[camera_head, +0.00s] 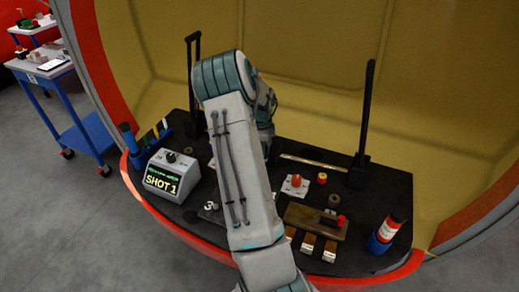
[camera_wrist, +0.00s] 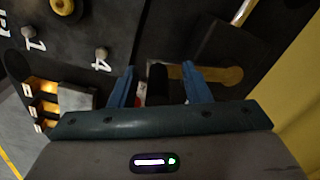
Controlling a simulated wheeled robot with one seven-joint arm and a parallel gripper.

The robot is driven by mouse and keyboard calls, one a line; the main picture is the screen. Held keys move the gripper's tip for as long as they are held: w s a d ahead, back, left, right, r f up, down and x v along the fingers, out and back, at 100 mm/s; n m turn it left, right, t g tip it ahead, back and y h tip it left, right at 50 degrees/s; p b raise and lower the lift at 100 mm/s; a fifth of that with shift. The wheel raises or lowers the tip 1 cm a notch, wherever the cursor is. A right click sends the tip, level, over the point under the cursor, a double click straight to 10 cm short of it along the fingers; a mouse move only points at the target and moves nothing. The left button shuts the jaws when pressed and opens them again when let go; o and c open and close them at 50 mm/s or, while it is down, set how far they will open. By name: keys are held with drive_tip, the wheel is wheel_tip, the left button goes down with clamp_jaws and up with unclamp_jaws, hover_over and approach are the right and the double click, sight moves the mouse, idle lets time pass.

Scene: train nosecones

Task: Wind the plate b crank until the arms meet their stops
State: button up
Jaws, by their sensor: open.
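In the wrist view my gripper (camera_wrist: 158,69) is open, its two blue fingers apart. A dark upright cylinder (camera_wrist: 157,85), which looks like a crank handle, stands between the fingers with gaps showing on both sides. A red and white patch shows beside its base, mostly hidden. I cannot read a plate letter there. In the head view my own arm hides the gripper and the crank. Two tall black arms stand upright on the black deck, one at the left (camera_head: 190,75) and one at the right (camera_head: 364,120). I cannot tell whether they touch any stops.
Numbered bolts (camera_wrist: 101,53) show in the wrist view. A yellow shell wall (camera_head: 310,100) stands behind.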

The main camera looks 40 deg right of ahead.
wheel_tip(320, 180, up, 13)
drive_tip(key=shift+a, duration=0.2)
drive_tip(key=shift+w, duration=0.1)
idle(0.5)
